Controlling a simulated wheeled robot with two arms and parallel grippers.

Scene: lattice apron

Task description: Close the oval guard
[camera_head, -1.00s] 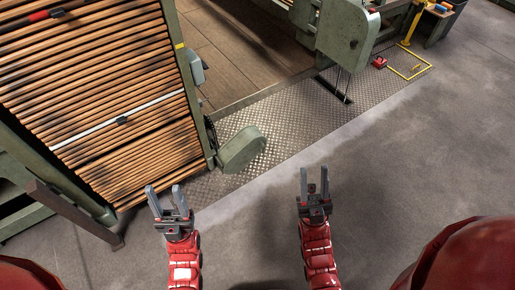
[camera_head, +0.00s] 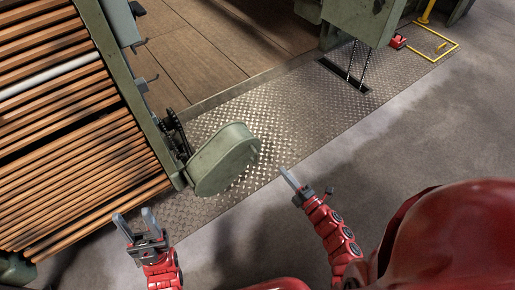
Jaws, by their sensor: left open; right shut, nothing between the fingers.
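The oval guard (camera_head: 224,160) is a grey-green rounded cover. It stands swung out from the end of the green machine frame, over the diamond-plate floor. Dark sprockets and chain (camera_head: 175,132) show uncovered on the frame beside it. My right gripper (camera_head: 287,176) is shut and empty, to the right of the guard and a little below it in the picture, apart from it. My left gripper (camera_head: 134,220) is open and empty, below and left of the guard, near the lower end of the wooden slats.
The slatted wooden lattice (camera_head: 70,150) fills the left side, edged by the green frame (camera_head: 130,90). A green machine housing (camera_head: 358,20) with hanging chains stands at the top right. A red object (camera_head: 397,41) lies near a yellow floor frame (camera_head: 440,45). Concrete floor on the right is clear.

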